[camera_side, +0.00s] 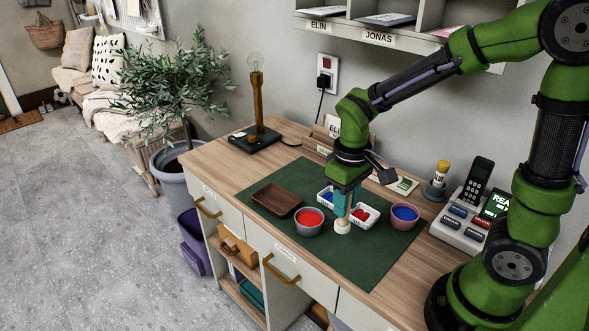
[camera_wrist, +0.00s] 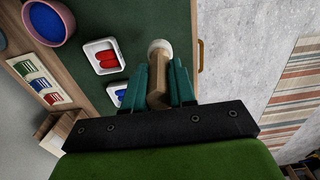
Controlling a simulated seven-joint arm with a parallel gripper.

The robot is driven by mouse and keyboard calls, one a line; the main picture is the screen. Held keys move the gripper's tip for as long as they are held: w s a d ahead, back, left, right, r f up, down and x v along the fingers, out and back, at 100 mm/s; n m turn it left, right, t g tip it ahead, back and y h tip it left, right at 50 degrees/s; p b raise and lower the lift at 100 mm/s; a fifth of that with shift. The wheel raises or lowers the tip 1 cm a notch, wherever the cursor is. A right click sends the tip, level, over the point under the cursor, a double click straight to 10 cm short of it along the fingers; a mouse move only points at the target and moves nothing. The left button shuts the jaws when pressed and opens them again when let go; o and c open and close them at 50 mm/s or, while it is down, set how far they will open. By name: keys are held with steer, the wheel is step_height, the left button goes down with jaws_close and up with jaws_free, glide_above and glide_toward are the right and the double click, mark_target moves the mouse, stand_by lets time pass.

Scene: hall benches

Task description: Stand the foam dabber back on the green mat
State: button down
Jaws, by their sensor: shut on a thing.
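The foam dabber has a pale wooden handle and a round white foam head (camera_side: 342,227). My gripper (camera_side: 345,205), with teal fingers, is shut on the handle and holds the dabber roughly upright, foam end down, over the front part of the green mat (camera_side: 372,262). In the wrist view the handle (camera_wrist: 157,88) sits between the two fingers, with the foam head (camera_wrist: 160,46) beyond their tips. The foam is at or just above the mat; I cannot tell whether it touches. The fingers cover part of the handle.
Close around the dabber are a bowl of red (camera_side: 309,222), a white dish with red pieces (camera_side: 366,215), a white dish with blue pieces (camera_side: 327,196) and a pink bowl of blue (camera_side: 404,215). A brown tray (camera_side: 277,199) lies left. The mat's front right is clear.

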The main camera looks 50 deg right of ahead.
mark_target(343, 222)
steer(key=shift+f, duration=2.7)
steer(key=shift+f, duration=0.2)
steer(key=c, duration=0.9)
jaws_free()
step_height(343, 222, up, 12)
steer(key=shift+r, duration=0.2)
steer(key=shift+s+a+r+m+t+y, duration=0.3)
steer(key=shift+s+r+m+t, duration=0.35)
steer(key=shift+s+r+t, duration=0.5)
steer(key=shift+s+a+r+m+t+y, duration=0.15)
steer(key=shift+s+r+m+t+y, duration=0.2)
steer(key=shift+s+r+m+t, duration=0.6)
steer(key=shift+s+a+r+m+t+y, duration=0.25)
steer(key=shift+s+r+m+t+y, duration=0.15)
steer(key=shift+s+r+t, duration=0.95)
steer(key=shift+w+f, duration=0.15)
steer(key=shift+w, duration=0.15)
